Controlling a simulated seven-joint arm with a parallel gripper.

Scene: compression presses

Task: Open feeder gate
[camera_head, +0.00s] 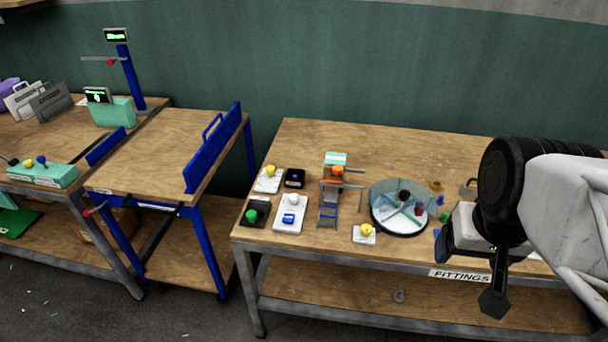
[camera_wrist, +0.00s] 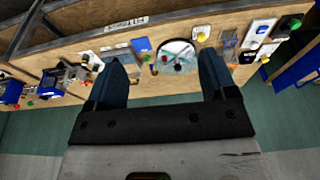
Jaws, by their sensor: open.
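A small feeder-like rack with a sloping chute (camera_head: 328,207) stands on the fittings table, left of a round divided tray (camera_head: 383,224). An orange ball knob (camera_head: 337,171) and a thin grey bar are at its top. It also shows in the wrist view as a small grey-blue frame (camera_wrist: 229,47). I cannot tell for sure which part is the gate or whether it is open. My gripper (camera_wrist: 162,78) is open and empty, with its two dark fingers wide apart. In the head view it hangs at the right, above the table's front edge, well apart from the rack.
Yellow (camera_head: 367,229) and green (camera_head: 251,215) buttons and white switch boxes (camera_head: 291,214) surround the rack closely. Small loose parts lie right of the round tray. A separate table at left has a raised blue panel (camera_head: 214,150). The fittings table's back (camera_head: 400,145) is clear.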

